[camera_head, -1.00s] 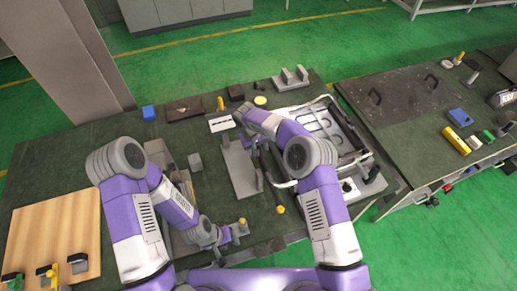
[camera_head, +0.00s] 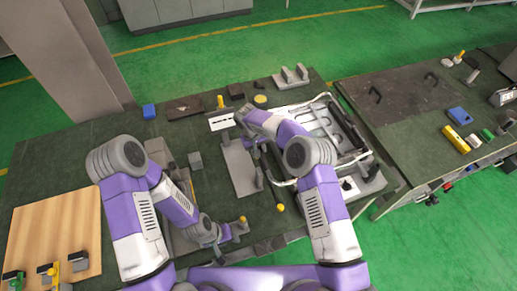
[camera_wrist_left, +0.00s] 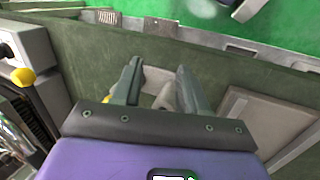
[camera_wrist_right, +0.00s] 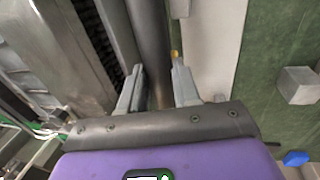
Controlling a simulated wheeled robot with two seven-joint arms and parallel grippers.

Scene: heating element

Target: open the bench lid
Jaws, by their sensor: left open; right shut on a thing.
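My right gripper (camera_head: 256,150) reaches down at the left side of the white-framed bench unit (camera_head: 318,108). In the right wrist view its fingers (camera_wrist_right: 157,85) are shut on a dark grey round bar (camera_wrist_right: 150,40), one finger on each side. In the head view my arm hides much of this grip. I cannot tell which part is the bench lid or whether it is raised. My left gripper (camera_head: 232,236) is open and low at the table's front edge. In the left wrist view its fingers (camera_wrist_left: 160,85) stand apart on either side of a small pale piece below.
A grey plate (camera_head: 238,168) lies left of the bench unit, and a yellow-knobbed lever (camera_head: 280,207) sticks out toward me. A grey block (camera_head: 195,160), a blue block (camera_head: 149,112) and a wooden board (camera_head: 55,225) are further left. A second bench (camera_head: 420,130) stands at right.

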